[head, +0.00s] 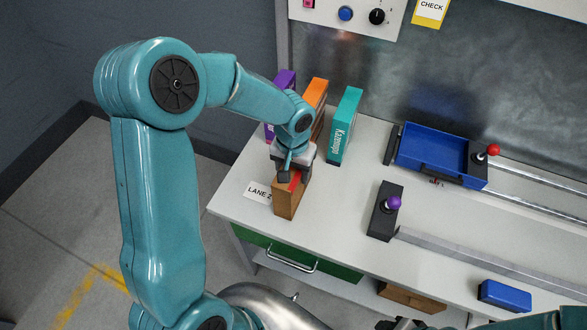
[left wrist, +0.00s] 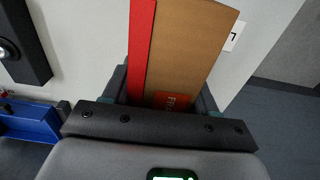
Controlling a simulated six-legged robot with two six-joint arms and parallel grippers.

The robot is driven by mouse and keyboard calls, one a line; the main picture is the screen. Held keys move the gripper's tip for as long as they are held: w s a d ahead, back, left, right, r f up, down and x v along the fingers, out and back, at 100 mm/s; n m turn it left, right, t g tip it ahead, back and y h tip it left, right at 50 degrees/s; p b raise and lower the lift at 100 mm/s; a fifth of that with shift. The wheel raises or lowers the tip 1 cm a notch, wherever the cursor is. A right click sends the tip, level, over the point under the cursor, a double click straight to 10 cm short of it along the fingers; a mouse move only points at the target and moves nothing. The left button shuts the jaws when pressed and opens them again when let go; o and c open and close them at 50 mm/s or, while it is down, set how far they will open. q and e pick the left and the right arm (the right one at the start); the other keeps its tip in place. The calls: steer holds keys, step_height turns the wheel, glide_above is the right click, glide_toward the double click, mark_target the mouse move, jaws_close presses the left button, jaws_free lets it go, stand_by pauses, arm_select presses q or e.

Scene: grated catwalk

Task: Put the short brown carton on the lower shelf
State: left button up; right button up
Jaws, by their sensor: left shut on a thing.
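A brown carton with a red side (head: 285,200) is upright at the left end of the table, close to its front edge. My left gripper (head: 293,172) is shut on its upper part from above. I cannot tell whether its bottom touches the tabletop. The left wrist view shows the carton (left wrist: 188,50) between the fingers of my left gripper (left wrist: 160,98). The lower shelf (head: 335,287) runs under the tabletop, partly hidden by my arm. Part of my right arm (head: 540,322) shows at the bottom right edge; its jaws cannot be made out.
Purple (head: 284,82), orange (head: 317,92) and teal (head: 345,125) boxes stand behind the carton. A green drawer (head: 300,262) is under the tabletop. A brown object (head: 410,298) is on the lower shelf. A blue tray (head: 432,150), lever boxes, rails and a blue block (head: 505,296) occupy the right.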

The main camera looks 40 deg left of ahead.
arm_select(q)
steer(key=shift+f, duration=0.2)
steer(key=o, duration=1.4)
steer(key=shift+r, duration=0.1)
steer(key=shift+c, duration=0.2)
steer(key=shift+r, duration=0.1)
